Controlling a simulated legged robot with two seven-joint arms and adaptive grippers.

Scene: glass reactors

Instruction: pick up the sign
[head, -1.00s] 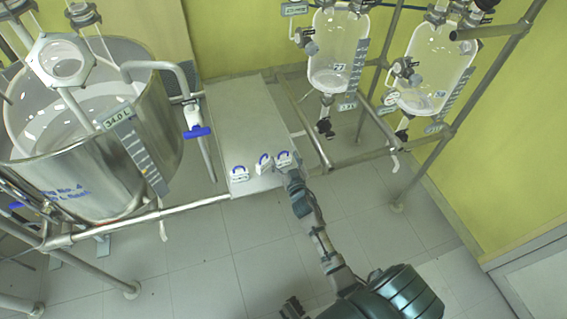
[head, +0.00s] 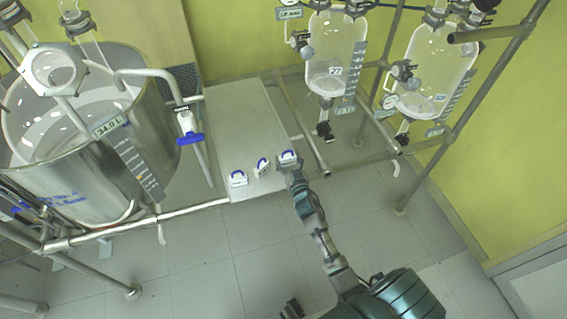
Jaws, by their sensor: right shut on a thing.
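Three small white signs with blue arched tops are at the front end of a pale grey platform (head: 245,120). The left sign (head: 238,179) and the middle sign (head: 262,168) stand on the platform, and the middle one is turned more edge-on. My right gripper (head: 288,164) is shut on the right sign (head: 288,156), at the platform's front right corner. The fingers hide the sign's lower part. I cannot tell clearly whether its base is off the surface.
A large steel vessel (head: 150,115) with pipes and a blue-handled valve (head: 190,138) stands left of the platform. Glass reactors (head: 330,70) (head: 425,80) hang in a pipe frame (head: 480,90) at the right. The rear of the platform is clear.

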